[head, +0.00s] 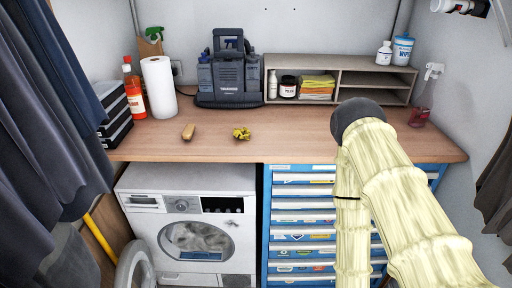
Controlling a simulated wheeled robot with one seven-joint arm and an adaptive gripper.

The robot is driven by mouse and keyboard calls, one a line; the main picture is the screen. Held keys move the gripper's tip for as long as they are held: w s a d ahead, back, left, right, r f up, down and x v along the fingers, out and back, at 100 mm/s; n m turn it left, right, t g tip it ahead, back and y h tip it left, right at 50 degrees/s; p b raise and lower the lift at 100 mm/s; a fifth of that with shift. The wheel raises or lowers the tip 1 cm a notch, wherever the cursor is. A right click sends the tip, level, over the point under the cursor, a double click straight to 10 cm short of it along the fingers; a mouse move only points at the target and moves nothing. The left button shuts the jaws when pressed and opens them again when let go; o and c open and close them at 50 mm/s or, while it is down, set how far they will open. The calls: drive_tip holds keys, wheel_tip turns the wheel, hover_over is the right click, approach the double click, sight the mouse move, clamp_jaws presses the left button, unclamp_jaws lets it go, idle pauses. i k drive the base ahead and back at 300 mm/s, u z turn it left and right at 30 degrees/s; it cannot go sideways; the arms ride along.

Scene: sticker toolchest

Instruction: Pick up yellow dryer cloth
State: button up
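A small crumpled yellow cloth (241,133) lies on the wooden worktop, near the middle, above the gap between the washing machine and the blue tool chest. Folded yellow and orange cloths (317,86) are stacked in a compartment of the shelf unit at the back. My arm, in a cream sleeve with a dark rounded joint, rises at the right in front of the tool chest. Its gripper is not in view, so I cannot see its fingers. Nothing touches the crumpled cloth.
A wooden brush-like item (188,131) lies left of the cloth. A paper towel roll (159,87), an orange bottle (134,92) and a dark machine (229,76) stand behind. The washing machine (190,207) and blue tool chest (301,219) are below. The worktop's front edge is mostly clear.

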sight(244, 133)
drive_tip(key=u, duration=0.05)
drive_tip(key=k, duration=0.4)
drive_tip(key=z, duration=0.75)
drive_tip(key=i, duration=1.05)
drive_tip(key=u, duration=0.6)
